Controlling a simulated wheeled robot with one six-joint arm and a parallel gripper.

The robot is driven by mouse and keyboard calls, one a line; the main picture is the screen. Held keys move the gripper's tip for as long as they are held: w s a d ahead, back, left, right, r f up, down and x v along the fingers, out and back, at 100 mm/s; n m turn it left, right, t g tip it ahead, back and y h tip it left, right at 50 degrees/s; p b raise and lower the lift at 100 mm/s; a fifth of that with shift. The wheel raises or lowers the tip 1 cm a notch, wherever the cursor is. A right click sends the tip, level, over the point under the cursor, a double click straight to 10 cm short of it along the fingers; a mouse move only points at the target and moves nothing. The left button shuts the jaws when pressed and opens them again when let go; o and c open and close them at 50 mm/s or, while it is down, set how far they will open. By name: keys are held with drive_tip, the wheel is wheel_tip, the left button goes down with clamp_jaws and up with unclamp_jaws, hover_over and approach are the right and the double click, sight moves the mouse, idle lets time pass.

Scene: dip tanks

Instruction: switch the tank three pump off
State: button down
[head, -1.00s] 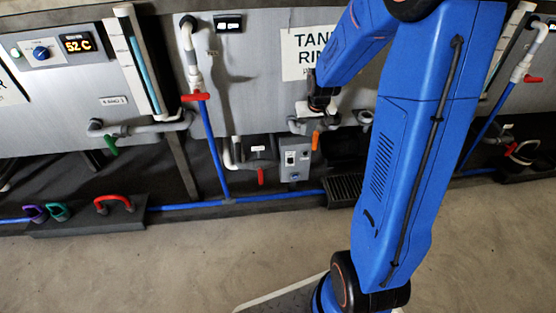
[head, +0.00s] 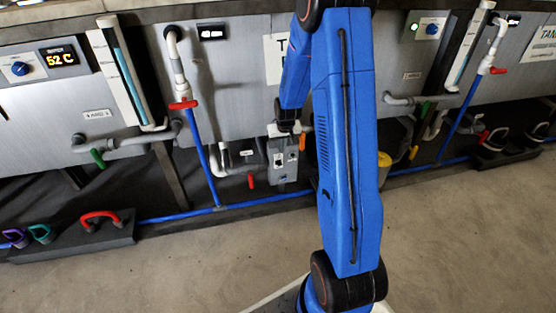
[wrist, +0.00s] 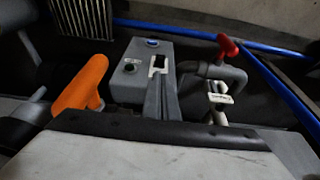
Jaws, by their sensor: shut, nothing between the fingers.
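A grey pump switch box (head: 280,172) hangs low on the front of the middle tank in the head view. In the wrist view the switch box (wrist: 126,88) shows a blue round button (wrist: 152,43) and a dark rocker in a pale frame (wrist: 158,64). Which way the rocker is set is too small to tell. My gripper (wrist: 163,82) is shut and empty, its fingertips close to the rocker; whether they touch it I cannot tell. In the head view my arm hides part of the middle tank's sign (head: 273,58), so its number cannot be read.
An orange handle (wrist: 80,88) stands left of the box in the wrist view, and a pipe with a red handle (wrist: 228,45) stands right. Blue pipe (head: 245,206) runs along the floor. A low dark block with a red handle (head: 99,216) lies at left. Front floor is clear.

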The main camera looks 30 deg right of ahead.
sight(279, 163)
drive_tip(key=shift+x, duration=5)
